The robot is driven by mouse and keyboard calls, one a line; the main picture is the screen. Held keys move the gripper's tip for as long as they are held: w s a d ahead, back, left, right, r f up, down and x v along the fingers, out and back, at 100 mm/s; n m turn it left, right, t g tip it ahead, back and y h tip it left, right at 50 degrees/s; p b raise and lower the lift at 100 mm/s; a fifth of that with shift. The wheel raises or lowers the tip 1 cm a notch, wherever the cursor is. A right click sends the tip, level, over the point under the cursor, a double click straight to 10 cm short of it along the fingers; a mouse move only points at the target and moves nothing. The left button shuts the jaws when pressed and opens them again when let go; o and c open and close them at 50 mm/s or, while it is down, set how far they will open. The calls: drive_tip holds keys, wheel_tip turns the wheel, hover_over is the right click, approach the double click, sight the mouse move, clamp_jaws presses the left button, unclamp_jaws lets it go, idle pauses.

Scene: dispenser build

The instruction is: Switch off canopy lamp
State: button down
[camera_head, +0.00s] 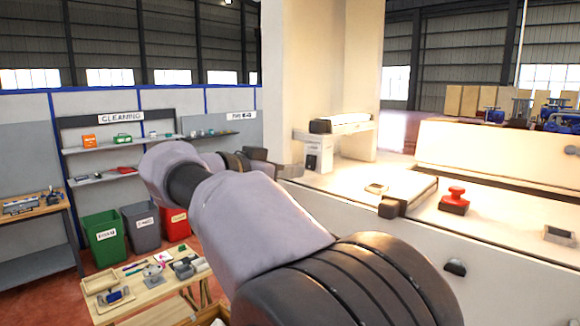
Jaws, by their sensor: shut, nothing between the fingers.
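No canopy lamp shows as such in this view; the pale cabinet top (405,185) on the right is brightly lit. I cannot tell which fitting is the lamp's switch. A red knob-like part on a dark base (455,201) stands on that top. A small dark-topped block (560,236) is at the right edge, and a dark rounded knob (455,267) is on the front face. My gripper (291,171) is shut and empty, left of the pale column and by the cabinet's left end. My own arm hides part of the cabinet front.
A white ledge with a dark-ended unit (335,123) juts out by the pale column (302,60). A dark block (392,207) sits on the cabinet's front edge. Left are bins (104,238), shelves (110,176) and a low wooden table with tools (150,287).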

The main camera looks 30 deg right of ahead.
sight(311, 163)
drive_tip(key=x, duration=0.3)
drive_tip(key=shift+p, duration=0.35)
